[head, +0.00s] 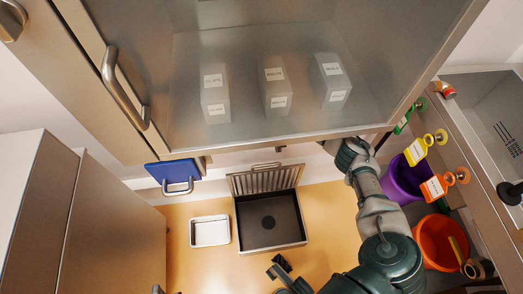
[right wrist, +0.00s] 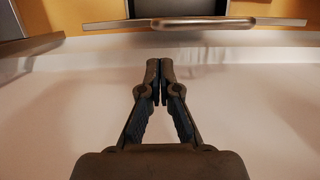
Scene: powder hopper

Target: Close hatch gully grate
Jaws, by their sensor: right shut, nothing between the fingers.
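The hatch gully (head: 270,222) is a dark, shallow, square-framed box on the orange floor in the head view. Its slatted metal grate (head: 266,180) stands raised along the back edge, so the gully is uncovered. My right gripper (right wrist: 158,65) is shut and empty in the right wrist view, in front of a pale surface. A metal bar (right wrist: 215,22), probably the grate's edge, lies beyond the fingertips, apart from them. In the head view my right arm reaches up to the cabinet's lower edge, which hides most of its hand. A small dark part of me, possibly my left gripper, shows at the bottom.
A white tray (head: 210,231) lies left of the gully. The cabinet (head: 270,70) overhangs the wall, with labelled grey boxes (head: 274,88) inside. A blue handled item (head: 175,174) hangs at left. Purple (head: 402,181) and orange (head: 438,240) buckets stand right of my arm.

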